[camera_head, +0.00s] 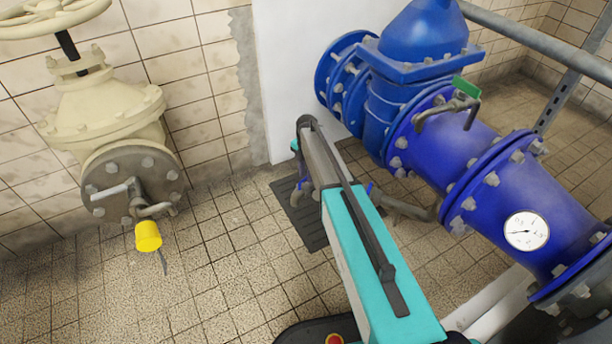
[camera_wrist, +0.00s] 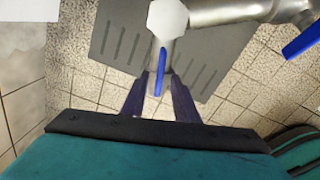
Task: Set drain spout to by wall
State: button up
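A grey metal drain spout (camera_wrist: 238,10) comes in from the upper right in the wrist view. It ends in a pale hexagonal piece (camera_wrist: 167,18) with a blue lever (camera_wrist: 160,72) below it. My gripper (camera_wrist: 159,75) has its dark fingers apart, one on each side of the lever. I cannot tell whether they touch it. In the head view the spout (camera_head: 402,208) shows as a bent grey pipe low beside the blue pipe.
A dark floor grate (camera_head: 303,222) lies beneath the spout, near the tiled wall. The large blue pipe (camera_head: 530,190) with a gauge (camera_head: 526,231) fills the right. A cream valve (camera_head: 100,115) with a yellow-capped outlet (camera_head: 148,236) stands at left.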

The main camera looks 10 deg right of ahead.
jog(key=shift+c, duration=0.2)
grip_shut()
jog(key=shift+d, duration=0.2)
